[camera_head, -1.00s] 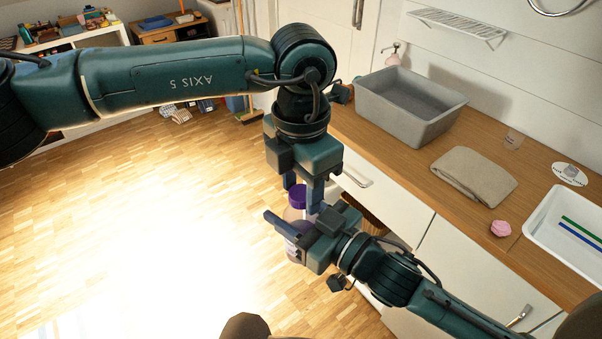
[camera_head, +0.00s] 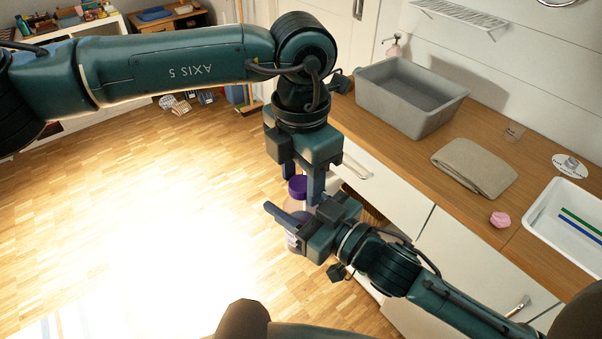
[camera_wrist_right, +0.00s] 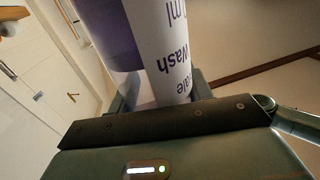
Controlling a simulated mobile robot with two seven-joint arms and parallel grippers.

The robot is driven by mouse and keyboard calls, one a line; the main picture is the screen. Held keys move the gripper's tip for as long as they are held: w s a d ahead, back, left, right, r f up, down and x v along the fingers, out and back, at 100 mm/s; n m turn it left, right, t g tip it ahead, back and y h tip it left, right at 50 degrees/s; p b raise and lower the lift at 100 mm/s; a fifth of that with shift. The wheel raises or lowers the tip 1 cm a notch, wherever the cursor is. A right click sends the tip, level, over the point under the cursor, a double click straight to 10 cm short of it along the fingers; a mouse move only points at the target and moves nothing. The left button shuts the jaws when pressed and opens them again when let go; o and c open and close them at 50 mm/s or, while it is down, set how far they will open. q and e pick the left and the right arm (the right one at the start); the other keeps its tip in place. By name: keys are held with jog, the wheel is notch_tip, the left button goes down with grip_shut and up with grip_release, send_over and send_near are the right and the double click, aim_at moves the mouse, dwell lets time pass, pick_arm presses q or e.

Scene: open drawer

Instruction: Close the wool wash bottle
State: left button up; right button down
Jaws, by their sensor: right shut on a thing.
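The wool wash bottle (camera_head: 293,237) is upright, with a translucent body and a label, and is partly hidden by my right gripper. Its purple cap (camera_head: 298,188) shows at the top; I cannot tell whether it is seated on the neck. My right gripper (camera_head: 292,215) is shut on the bottle's body. The bottle's label (camera_wrist_right: 172,55) fills the upper middle of the right wrist view. My left gripper (camera_head: 302,185) points down from above, its fingers apart, with the cap close between or just below them. Contact with the cap is not clear.
A wooden counter (camera_head: 410,165) over white drawers stands on the right. On it are a grey bin (camera_head: 395,115), a folded beige cloth (camera_head: 473,167), a pink item (camera_head: 500,219) and a white tray (camera_head: 540,225). An open drawer is partly hidden behind my grippers. Floor to the left is clear.

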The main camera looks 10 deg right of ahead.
pick_arm(q)
jog(key=shift+o, duration=1)
notch_tip(320, 180, up, 12)
